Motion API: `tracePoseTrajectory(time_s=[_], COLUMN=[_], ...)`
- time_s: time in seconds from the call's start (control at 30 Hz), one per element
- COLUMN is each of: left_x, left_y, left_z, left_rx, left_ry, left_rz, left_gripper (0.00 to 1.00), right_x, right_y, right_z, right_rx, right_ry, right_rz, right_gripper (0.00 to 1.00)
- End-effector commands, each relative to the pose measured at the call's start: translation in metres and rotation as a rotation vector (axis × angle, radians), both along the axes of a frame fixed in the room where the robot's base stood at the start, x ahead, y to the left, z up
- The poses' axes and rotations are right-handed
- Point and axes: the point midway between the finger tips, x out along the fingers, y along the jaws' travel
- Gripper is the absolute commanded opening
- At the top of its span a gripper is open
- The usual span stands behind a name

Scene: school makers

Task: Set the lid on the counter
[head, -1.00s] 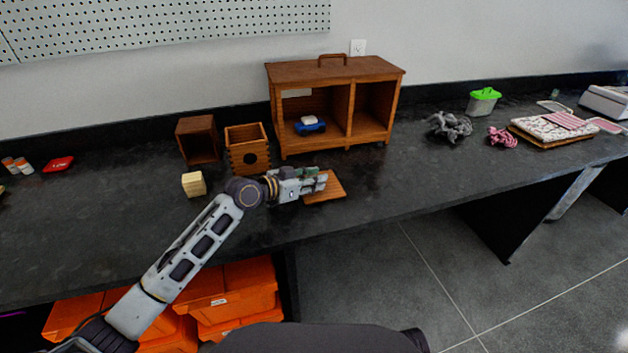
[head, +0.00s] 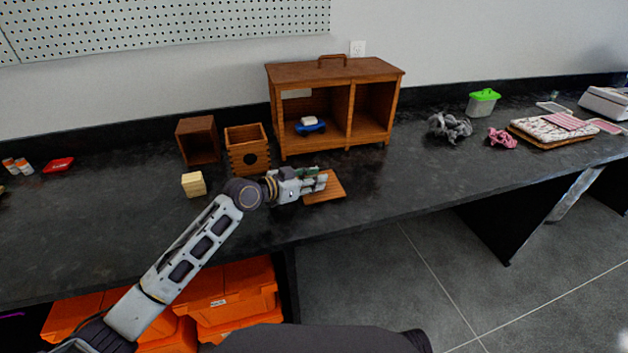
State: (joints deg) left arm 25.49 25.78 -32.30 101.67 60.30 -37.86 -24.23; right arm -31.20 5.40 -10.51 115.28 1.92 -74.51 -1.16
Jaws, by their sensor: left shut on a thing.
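The lid (head: 328,193) is a flat, square wooden board at the counter's front part, in the middle of the head view. My left gripper (head: 314,182) is shut on the lid at its left side and hides part of it. The lid looks level, on or just above the counter (head: 370,198); I cannot tell whether it touches. My right gripper is not in view.
A wooden cabinet (head: 335,68) holding a blue toy (head: 310,126) stands behind.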

Motion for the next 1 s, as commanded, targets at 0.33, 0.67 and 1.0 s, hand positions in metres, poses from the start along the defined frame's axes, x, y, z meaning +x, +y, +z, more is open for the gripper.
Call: tracePoseTrajectory(time_s=[0.33,0.67,1.0], left_x=[-0.004,-0.004,-0.004], left_y=[-0.001,-0.001,-0.001], left_z=[-0.020,-0.020,-0.009], left_rx=[0.012,0.012,0.011], left_ry=[0.033,0.035,0.034], left_rz=[-0.004,-0.003,-0.003], left_gripper=[0.47,0.47,0.47], right_x=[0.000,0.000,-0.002], right_y=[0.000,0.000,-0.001], right_z=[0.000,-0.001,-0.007], right_rx=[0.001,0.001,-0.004], right_ry=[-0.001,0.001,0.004], right_rz=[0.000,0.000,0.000], right_gripper=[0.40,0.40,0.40])
